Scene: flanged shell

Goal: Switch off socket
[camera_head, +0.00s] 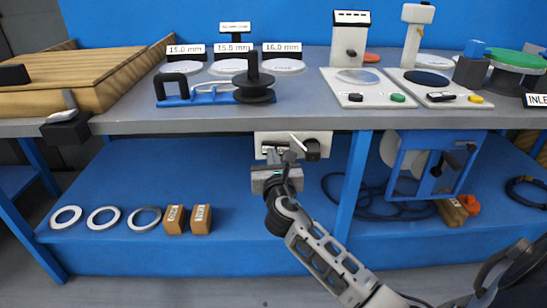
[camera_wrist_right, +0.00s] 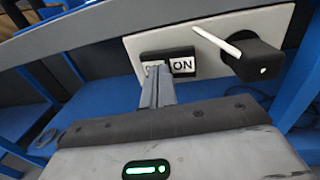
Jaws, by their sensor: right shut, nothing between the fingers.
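The socket is a white plate (camera_head: 320,137) on the front edge of the workbench. In the right wrist view the plate (camera_wrist_right: 216,30) carries a black switch (camera_wrist_right: 182,66) with a white "ON" label, and to its right a black block (camera_wrist_right: 258,62) with a white stick across it. My right gripper (camera_head: 273,154) is shut and empty in front of the plate's left part. In the wrist view its fingertips (camera_wrist_right: 157,72) overlap the switch's left part and hide some of its lettering. I cannot tell whether they touch. My left gripper is not in view.
The grey benchtop (camera_head: 215,122) overhangs the socket. A blue leg (camera_head: 353,180) stands right of my arm. On the blue lower shelf (camera_head: 150,180) lie several rings (camera_head: 103,218) and brown blocks (camera_head: 200,219) to the left, with a dark cable (camera_head: 385,208) to the right.

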